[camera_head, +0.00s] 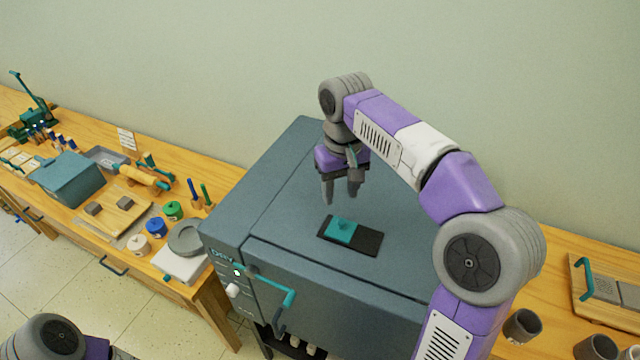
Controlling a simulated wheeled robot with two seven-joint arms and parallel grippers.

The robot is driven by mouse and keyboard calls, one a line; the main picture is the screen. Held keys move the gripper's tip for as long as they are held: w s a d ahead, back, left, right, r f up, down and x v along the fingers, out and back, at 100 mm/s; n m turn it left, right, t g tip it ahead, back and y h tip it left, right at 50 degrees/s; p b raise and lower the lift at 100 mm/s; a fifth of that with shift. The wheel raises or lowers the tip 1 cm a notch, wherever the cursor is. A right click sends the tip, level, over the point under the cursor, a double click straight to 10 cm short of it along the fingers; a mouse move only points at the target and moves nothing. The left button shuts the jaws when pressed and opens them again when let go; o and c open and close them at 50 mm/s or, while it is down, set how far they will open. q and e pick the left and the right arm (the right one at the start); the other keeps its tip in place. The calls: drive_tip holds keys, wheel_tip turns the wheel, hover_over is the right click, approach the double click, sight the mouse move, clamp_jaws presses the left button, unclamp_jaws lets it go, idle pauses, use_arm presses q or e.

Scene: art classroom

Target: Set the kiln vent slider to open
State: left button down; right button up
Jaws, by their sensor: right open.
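The kiln (290,190) is a large grey-blue box in the middle of the head view. On its top lies the vent, a black plate (369,243) with a teal slider (341,230) that has a small raised knob. The slider covers the left part of the plate, and the right part is bare black. My right gripper (341,199) is above the kiln top, pointing down, with its fingers apart and empty. It appears just above and behind the slider, not touching it. Only a piece of my left arm shows at the bottom left; its gripper is out of view.
A teal door handle (286,308) and a white knob (232,291) are on the kiln's front. A wooden bench (75,232) on the left holds paint jars, a roller and a teal box (70,179). Cups and a wooden tray (595,305) are at right. The kiln top around the vent is clear.

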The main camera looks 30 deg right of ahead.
sight(342, 220)
drive_tip(key=s+f, duration=0.1)
drive_tip(key=s+f+b, duration=0.1)
drive_tip(key=f, duration=0.1)
drive_tip(key=shift+s+f, duration=0.25)
drive_tip(key=f, duration=0.1)
drive_tip(key=w+f, duration=0.1)
drive_tip(key=f, duration=0.1)
drive_tip(key=shift+w, duration=0.1)
drive_tip(key=shift+s+f, duration=0.15)
drive_tip(key=shift+s, duration=0.1)
use_arm(q)
drive_tip(key=shift+s+f, duration=0.45)
drive_tip(key=shift+s, duration=0.15)
drive_tip(key=shift+w, duration=0.1)
use_arm(e)
drive_tip(key=shift+w, duration=0.1)
drive_tip(key=shift+w, duration=0.1)
drive_tip(key=shift+c, duration=1.3)
clamp_jaws()
